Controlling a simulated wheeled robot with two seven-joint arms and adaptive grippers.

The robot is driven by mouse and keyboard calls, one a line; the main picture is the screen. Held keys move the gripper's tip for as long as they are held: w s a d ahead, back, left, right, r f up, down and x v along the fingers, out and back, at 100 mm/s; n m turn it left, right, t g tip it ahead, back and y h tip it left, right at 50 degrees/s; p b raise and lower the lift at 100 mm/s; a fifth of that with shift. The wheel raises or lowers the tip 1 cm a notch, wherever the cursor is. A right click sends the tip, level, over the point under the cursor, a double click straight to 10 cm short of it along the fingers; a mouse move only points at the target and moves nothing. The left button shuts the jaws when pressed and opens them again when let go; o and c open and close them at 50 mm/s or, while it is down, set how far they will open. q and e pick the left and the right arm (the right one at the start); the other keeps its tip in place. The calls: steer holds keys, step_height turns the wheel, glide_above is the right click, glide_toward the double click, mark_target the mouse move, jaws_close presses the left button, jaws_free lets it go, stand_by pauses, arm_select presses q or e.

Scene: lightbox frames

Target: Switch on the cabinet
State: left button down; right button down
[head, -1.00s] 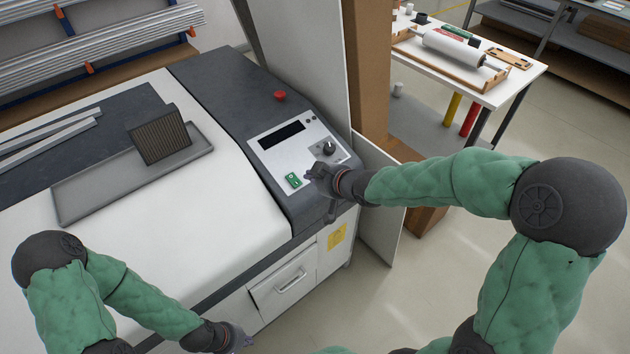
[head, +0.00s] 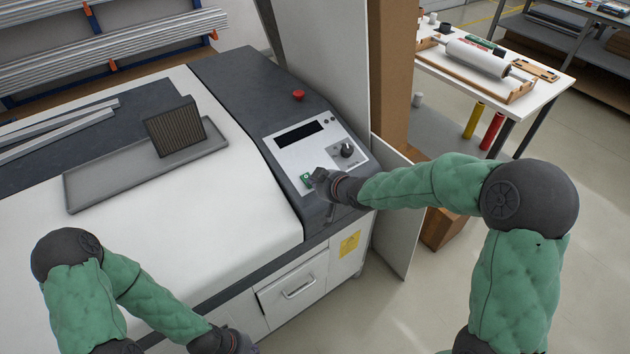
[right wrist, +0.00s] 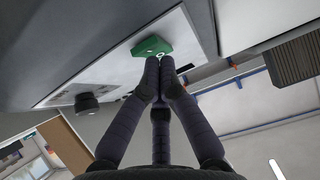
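The cabinet is a large white and dark grey machine with a sloped control panel (head: 292,157). A green switch (head: 305,179) sits at the panel's near left corner. It also shows in the right wrist view as a green block (right wrist: 150,46) with a light mark. My right gripper (head: 317,180) is at the switch's right side and partly covers it. In the right wrist view its fingertips (right wrist: 166,66) are together, empty, at the switch's edge; I cannot tell whether they touch it. My left gripper (head: 243,347) is cut off by the bottom edge of the head view.
A black knob (head: 347,150), a dark display (head: 299,133) and a red button (head: 298,95) are on the cabinet's top right. A grey tray (head: 90,192) holds a dark ribbed block (head: 175,128). A white upright panel (head: 330,60) stands behind the cabinet.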

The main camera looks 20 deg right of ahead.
steer(key=shift+s+f+b, duration=0.1)
steer(key=shift+f+b, duration=0.35)
steer(key=shift+f, duration=0.35)
steer(key=shift+r, duration=0.35)
steer(key=shift+r+p, duration=0.75)
steer(key=shift+p, duration=0.15)
